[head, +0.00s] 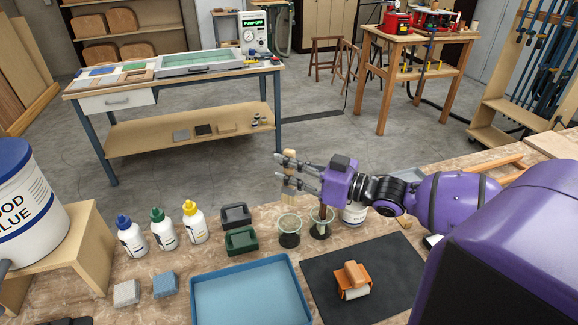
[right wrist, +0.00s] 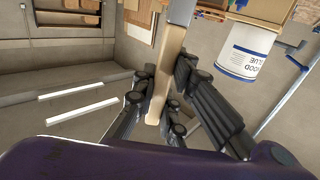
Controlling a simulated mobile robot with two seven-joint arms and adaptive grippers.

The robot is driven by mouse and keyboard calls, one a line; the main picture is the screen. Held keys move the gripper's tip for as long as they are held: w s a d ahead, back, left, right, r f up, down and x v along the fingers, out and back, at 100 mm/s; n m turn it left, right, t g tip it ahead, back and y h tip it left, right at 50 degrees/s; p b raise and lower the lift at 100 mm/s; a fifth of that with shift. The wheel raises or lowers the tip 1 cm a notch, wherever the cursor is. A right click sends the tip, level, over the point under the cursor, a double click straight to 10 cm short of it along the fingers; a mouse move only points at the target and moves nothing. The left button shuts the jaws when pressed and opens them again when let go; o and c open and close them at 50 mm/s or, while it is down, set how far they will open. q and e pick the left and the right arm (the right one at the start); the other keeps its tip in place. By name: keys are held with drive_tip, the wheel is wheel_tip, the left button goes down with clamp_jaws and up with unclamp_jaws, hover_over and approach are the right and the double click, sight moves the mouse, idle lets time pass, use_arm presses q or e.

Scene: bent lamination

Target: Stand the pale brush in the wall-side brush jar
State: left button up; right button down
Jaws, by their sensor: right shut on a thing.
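My right gripper (head: 281,170) is shut on the pale brush (head: 289,160), which is roughly upright in the head view. The brush also shows in the right wrist view (right wrist: 171,70), a pale wooden length between the fingers with a grey band beyond. The brush is in the air, above and a little behind the left glass jar (head: 289,231); its lower end is hard to make out. A second glass jar (head: 320,226) stands just right, with a dark brown handle in or behind it. Which jar is wall-side is not clear. My left gripper is not recognisable in view.
Dark and green caddies (head: 240,240) stand left of the jars, beside several glue bottles (head: 163,232). A blue tray (head: 205,312) and a black mat (head: 400,265) with an orange roller tool (head: 353,278) lie in front. A white can (head: 354,214) stands behind the mat.

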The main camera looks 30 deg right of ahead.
sight(289, 203)
drive_tip(key=shift+d+f+b, duration=0.1)
drive_tip(key=shift+f+b, duration=0.25)
drive_tip(key=shift+f, duration=0.4)
drive_tip(key=shift+f+b, duration=0.3)
drive_tip(key=shift+f, duration=0.4)
drive_tip(key=shift+f+b, duration=0.35)
drive_tip(key=shift+f, duration=0.35)
drive_tip(key=shift+f+b, duration=0.55)
drive_tip(key=shift+f, duration=0.4)
drive_tip(key=shift+f+b, duration=0.45)
drive_tip(key=shift+f, duration=0.8)
drive_tip(key=shift+f+b, duration=0.55)
drive_tip(key=shift+f, duration=0.95)
use_arm(q)
wheel_tip(289, 203, down, 6)
drive_tip(key=s+a, duration=0.2)
drive_tip(key=s, duration=0.1)
drive_tip(key=shift+r+g, duration=0.25)
drive_tip(key=shift+g, duration=0.05)
use_arm(e)
drive_tip(key=shift+f, duration=0.3)
use_arm(q)
drive_tip(key=shift+w+a+r, duration=0.1)
drive_tip(key=shift+w, duration=0.1)
